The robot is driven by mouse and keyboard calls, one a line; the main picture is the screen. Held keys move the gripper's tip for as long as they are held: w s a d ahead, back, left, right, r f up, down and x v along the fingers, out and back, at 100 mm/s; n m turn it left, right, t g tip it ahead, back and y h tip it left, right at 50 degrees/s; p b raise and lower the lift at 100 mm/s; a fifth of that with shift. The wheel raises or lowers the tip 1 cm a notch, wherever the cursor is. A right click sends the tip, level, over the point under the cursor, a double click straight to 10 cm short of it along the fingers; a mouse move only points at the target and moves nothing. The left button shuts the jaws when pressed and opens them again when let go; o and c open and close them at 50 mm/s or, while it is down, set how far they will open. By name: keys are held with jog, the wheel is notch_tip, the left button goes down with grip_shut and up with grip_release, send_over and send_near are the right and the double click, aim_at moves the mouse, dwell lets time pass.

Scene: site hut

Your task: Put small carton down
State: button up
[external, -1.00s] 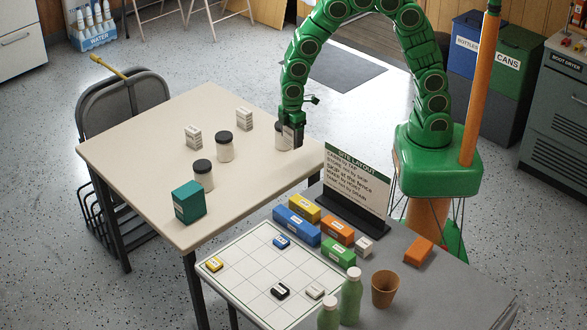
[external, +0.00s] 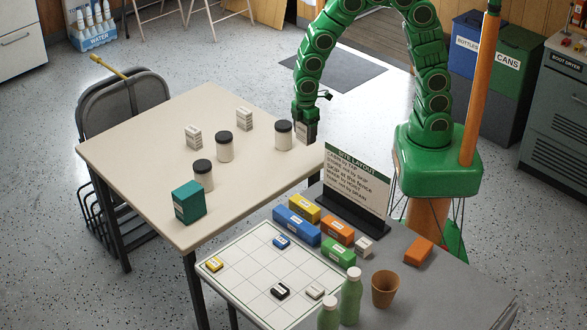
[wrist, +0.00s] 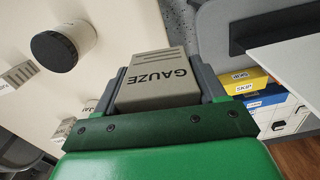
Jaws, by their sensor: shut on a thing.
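The small carton (wrist: 158,78), a pale grey-white box marked GAUZE, sits between the two fingers of my gripper (wrist: 160,88) in the wrist view. My gripper is shut on it. In the external view my gripper (external: 306,138) points down at the right edge of the cream table (external: 150,150), just right of a black-lidded jar (external: 284,135). The carton is mostly hidden there by the fingers. I cannot tell whether its underside touches the table.
Two similar white cartons (external: 193,137) (external: 244,118), two more black-lidded jars (external: 224,146) (external: 203,175) and a teal box (external: 189,202) stand on the cream table. Its middle front is clear. A grey table with a sign (external: 356,185), coloured blocks and bottles (external: 351,295) adjoins.

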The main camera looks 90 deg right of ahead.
jog(key=w+a+n, duration=0.1)
jog(key=w+a, duration=0.1)
jog(key=a, duration=3.2)
jog(key=w+a+f, duration=0.2)
jog(key=w, duration=0.1)
jog(key=w+a+f, duration=0.6)
jog(key=shift+w+a+f, duration=0.1)
jog(key=shift+w+f, duration=0.05)
jog(key=shift+w, duration=0.25)
jog(key=shift+w+a+f, duration=0.35)
jog(key=shift+w+f, duration=0.1)
jog(key=shift+f, duration=1.8)
jog(key=shift+f, duration=0.15)
jog(key=o, duration=1)
